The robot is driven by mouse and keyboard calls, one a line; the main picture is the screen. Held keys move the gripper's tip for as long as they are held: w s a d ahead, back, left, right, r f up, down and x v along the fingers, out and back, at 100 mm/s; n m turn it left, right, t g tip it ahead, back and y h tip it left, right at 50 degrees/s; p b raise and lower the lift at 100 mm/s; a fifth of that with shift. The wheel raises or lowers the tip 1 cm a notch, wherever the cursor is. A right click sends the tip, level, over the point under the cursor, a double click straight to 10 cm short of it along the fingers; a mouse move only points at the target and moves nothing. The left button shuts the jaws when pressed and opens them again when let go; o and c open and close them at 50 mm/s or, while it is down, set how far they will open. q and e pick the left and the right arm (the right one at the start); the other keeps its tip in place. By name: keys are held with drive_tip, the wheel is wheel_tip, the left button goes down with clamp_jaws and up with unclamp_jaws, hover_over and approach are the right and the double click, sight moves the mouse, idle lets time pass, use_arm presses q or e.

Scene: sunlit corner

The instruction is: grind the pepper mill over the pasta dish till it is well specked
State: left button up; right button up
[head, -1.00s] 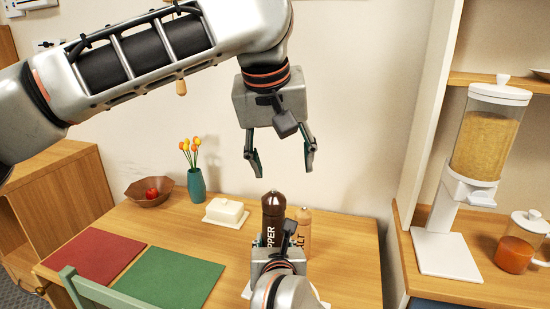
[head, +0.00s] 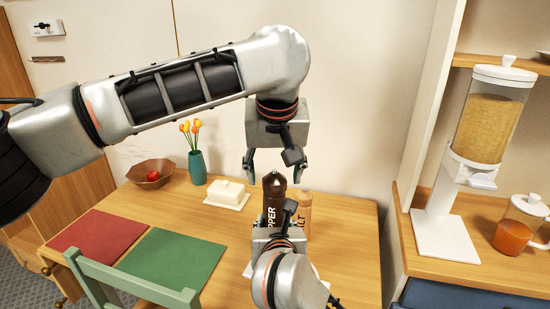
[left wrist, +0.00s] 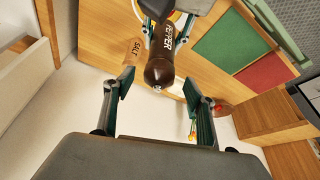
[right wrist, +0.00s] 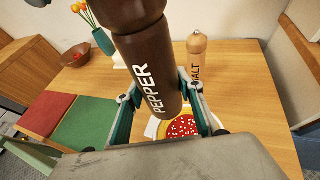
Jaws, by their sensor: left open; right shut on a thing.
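The dark brown pepper mill (head: 274,203), lettered PEPPER, stands upright in my right gripper (head: 277,236), which is shut around its lower body. The mill also shows in the right wrist view (right wrist: 150,72). My left gripper (head: 275,172) is open, pointing down, with its fingertips around the height of the mill's top. In the left wrist view the mill's domed top (left wrist: 160,70) lies between the spread fingers, apart from both. The pasta dish (right wrist: 183,130), red with pale bits and a yellow rim, is below the mill, partly hidden by it and my right gripper. Dark specks cannot be made out.
A wooden salt mill (right wrist: 196,58) stands just behind the pepper mill. A butter dish (head: 227,194), a tulip vase (head: 197,168) and a bowl with a red fruit (head: 150,174) stand farther back left. Red and green mats (head: 165,262) lie left. A cereal dispenser (head: 440,235) stands on the right counter.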

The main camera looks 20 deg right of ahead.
use_arm(q)
drive_tip(key=shift+x, duration=1.05)
drive_tip(key=shift+r, duration=0.1)
drive_tip(key=c, duration=1.2)
drive_tip(key=m+h, duration=0.1)
drive_tip(key=m, duration=0.3)
drive_tip(key=shift+m+g+h, duration=0.3)
drive_tip(key=shift+g+h, duration=0.1)
drive_tip(key=m, duration=0.2)
drive_tip(key=m+g+h, duration=0.1)
drive_tip(key=m, duration=0.2)
drive_tip(key=shift+s+d+g, duration=0.15)
drive_tip(key=shift+g, duration=0.15)
drive_tip(key=m, duration=0.2)
drive_tip(key=m+g, duration=0.1)
drive_tip(key=m, duration=0.1)
drive_tip(key=shift+d+g+h, duration=0.1)
drive_tip(key=shift+g+h, duration=0.2)
drive_tip(key=shift+h, duration=0.1)
drive_tip(key=m+g, duration=0.1)
drive_tip(key=m, duration=0.2)
drive_tip(key=m+g, duration=0.1)
drive_tip(key=m, duration=0.2)
